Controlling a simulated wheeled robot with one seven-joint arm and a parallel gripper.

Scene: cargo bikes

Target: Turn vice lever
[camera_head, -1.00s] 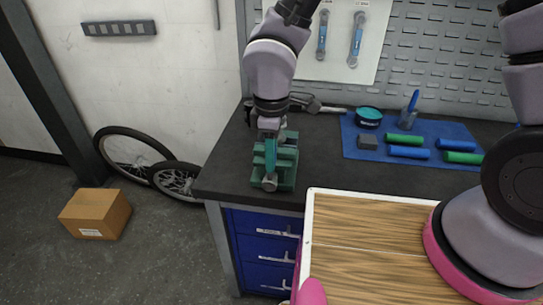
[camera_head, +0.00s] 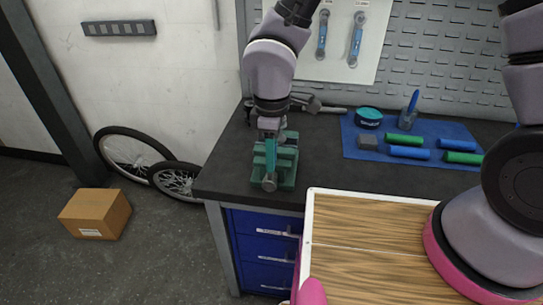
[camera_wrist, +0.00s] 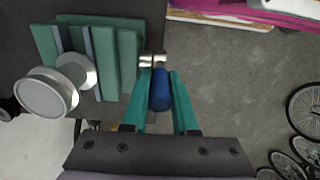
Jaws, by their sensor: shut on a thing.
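The green vice (camera_head: 286,170) is fixed near the left front corner of the dark workbench. In the wrist view the vice (camera_wrist: 120,50) fills the upper left, with green jaws and round silver parts. Its lever (camera_wrist: 160,92) has a blue grip and a silver end beside the vice body. My gripper (camera_wrist: 160,75) has its teal fingers on either side of the blue grip and is shut on it. In the head view my gripper (camera_head: 270,155) points down in front of the vice and hides part of it; the blue grip cannot be made out there.
A blue mat (camera_head: 355,148) with green and blue rolls lies on the workbench (camera_head: 310,165) to the right. A wood-topped surface (camera_head: 370,235) is at the front right. A cardboard box (camera_head: 95,213) and wheels (camera_head: 125,150) are on the floor at left.

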